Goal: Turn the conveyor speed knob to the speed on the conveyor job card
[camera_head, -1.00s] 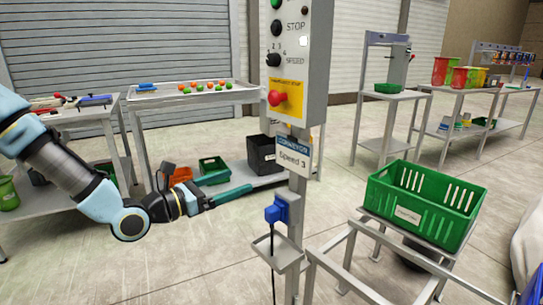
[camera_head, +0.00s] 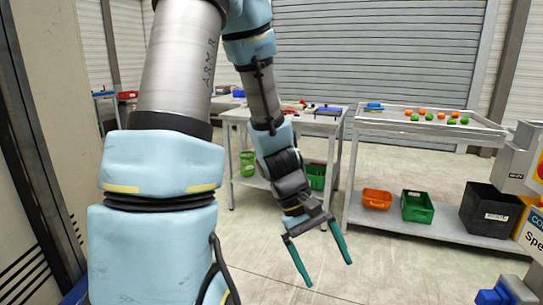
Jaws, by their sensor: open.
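My gripper (camera_head: 328,273) is open and empty, its two teal fingers pointing down above the floor. The conveyor job card (camera_head: 530,235) is cut off at the right edge; only the start of its lettering shows. The grey control box (camera_head: 520,165) is above it, also cut off at the right edge, with its side towards me. The speed knob is out of view. My gripper is well to the left of the box and card, apart from both.
A blue fitting (camera_head: 508,292) is below the card at bottom right. A grey trolley (camera_head: 420,128) with balls stands behind, with an orange bin (camera_head: 377,199), a green bin (camera_head: 417,206) and a black crate (camera_head: 488,210) on its lower shelf. The floor around my gripper is clear.

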